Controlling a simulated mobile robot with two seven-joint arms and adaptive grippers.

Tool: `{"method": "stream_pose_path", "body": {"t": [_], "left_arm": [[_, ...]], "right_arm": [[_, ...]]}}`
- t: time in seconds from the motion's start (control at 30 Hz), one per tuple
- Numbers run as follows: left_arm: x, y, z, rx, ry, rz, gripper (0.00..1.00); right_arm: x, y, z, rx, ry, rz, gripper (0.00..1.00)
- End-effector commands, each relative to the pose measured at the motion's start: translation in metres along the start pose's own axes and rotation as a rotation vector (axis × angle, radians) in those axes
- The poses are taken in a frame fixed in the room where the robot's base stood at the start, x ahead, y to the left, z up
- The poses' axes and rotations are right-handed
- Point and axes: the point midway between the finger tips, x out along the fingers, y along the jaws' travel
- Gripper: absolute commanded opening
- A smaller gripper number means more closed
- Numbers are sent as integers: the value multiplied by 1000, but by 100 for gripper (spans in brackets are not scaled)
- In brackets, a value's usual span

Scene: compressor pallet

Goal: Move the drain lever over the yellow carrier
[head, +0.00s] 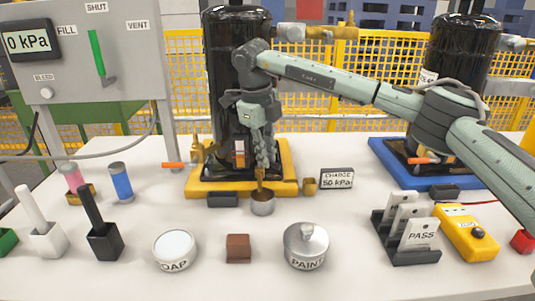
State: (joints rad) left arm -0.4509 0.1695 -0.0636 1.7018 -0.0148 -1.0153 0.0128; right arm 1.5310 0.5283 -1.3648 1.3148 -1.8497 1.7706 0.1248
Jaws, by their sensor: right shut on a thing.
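The yellow carrier (285,186) stands at the back of the white table and bears a tall black compressor (227,80). An orange lever (173,165), which looks like the drain lever, sticks out leftward from a brass fitting (197,150) at the carrier's left side. My right gripper (262,172) points down in front of the compressor, at the carrier's front edge. It is shut on a small brass-coloured piece (260,189) just above or in a metal cup (263,207); contact with the cup is unclear. My left gripper is out of view.
A blue carrier (395,172) with a second compressor (462,60) and orange lever (422,160) stands at right. A gauge panel (85,60) rises at left. Soap (175,250) and paint (306,247) containers, a brown block (238,248) and a card rack (415,257) line the front.

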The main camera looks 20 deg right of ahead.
Motion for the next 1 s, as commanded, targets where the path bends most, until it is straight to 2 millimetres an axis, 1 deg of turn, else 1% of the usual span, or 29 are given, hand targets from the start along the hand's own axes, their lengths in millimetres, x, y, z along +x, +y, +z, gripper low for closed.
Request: {"method": "stream_pose_path", "body": {"t": [0.5, 0.53, 0.6, 0.7, 1.0], "left_arm": [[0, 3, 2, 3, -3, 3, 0], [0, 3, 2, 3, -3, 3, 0], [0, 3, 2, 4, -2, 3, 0], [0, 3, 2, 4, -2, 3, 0], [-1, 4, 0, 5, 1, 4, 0]], "right_arm": [[-2, 0, 1, 22, 0, -1, 0], [-2, 0, 1, 22, 0, -1, 13], [-2, 0, 1, 22, 0, -1, 22], [-1, 0, 1, 22, 1, -1, 32], [-3, 0, 1, 22, 2, 0, 32]]}}
